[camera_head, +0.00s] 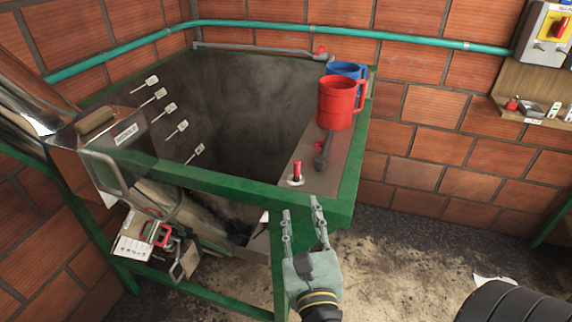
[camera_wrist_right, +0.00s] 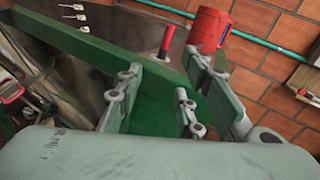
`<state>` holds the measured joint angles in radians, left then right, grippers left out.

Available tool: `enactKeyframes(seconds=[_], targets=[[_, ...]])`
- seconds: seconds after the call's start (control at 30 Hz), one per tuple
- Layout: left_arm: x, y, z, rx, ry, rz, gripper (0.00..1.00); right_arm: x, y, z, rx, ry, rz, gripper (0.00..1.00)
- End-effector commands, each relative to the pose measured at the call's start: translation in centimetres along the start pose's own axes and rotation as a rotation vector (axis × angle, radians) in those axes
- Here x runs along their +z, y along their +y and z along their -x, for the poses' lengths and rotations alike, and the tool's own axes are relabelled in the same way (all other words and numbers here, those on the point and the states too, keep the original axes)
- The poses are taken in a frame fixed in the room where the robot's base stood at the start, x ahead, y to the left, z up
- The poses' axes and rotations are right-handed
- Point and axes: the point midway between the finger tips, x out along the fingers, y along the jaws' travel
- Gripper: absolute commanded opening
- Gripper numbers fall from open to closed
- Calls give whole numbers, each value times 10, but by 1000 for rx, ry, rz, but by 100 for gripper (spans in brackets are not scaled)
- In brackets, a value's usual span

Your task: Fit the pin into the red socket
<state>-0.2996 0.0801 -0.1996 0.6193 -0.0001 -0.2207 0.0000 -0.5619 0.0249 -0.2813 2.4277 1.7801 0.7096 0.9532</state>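A short red pin (camera_head: 297,170) stands upright on a small pale base on the brown ledge, near the green front corner of the pit. It also shows in the right wrist view (camera_wrist_right: 167,41), beyond the fingers. My right gripper (camera_head: 301,207) is open and empty in front of the green frame, a little nearer than the pin and apart from it. In the wrist view its two fingers (camera_wrist_right: 160,88) stand apart with green frame between them. I cannot tell which red part is the socket; a red fitting (camera_head: 160,234) shows low on the left. My left gripper is out of view.
A red mug (camera_head: 341,102) and a blue mug (camera_head: 347,70) stand farther back on the ledge. The green frame (camera_head: 225,185) edges the open pit. A wooden board (camera_head: 545,90) with small parts hangs on the right wall.

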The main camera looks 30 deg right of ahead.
Motion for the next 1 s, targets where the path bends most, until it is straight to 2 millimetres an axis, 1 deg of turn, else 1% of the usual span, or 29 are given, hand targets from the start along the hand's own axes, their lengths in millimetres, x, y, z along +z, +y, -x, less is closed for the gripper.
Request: enactKeyframes(seconds=[0.03, 0.1, 0.17, 0.27, 0.4, 0.47, 0.57, 0.6, 0.7, 0.87, 1.0], targets=[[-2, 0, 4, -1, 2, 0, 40, 12, -7, 2, -8, 8, -63, 34], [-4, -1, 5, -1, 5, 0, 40, 18, -12, 5, -14, 17, -122, 34], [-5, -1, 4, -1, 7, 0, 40, 21, -15, 5, -17, 19, -149, 34], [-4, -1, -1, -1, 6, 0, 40, 20, -16, -1, -19, 19, -164, 34], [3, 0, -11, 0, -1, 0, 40, 19, -15, -18, -18, 15, -161, 34], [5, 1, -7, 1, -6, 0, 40, 22, -15, -28, -17, 15, -158, 34], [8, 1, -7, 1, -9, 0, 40, 22, -16, -43, -17, 17, -158, 34], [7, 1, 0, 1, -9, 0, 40, 24, -16, -49, -17, 18, -155, 34], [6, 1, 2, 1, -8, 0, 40, 22, -16, -59, -16, 19, -155, 34], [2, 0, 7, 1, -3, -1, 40, 22, -15, -69, -17, 20, -154, 34], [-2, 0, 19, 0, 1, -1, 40, 25, -12, -89, -17, 20, -155, 34]])
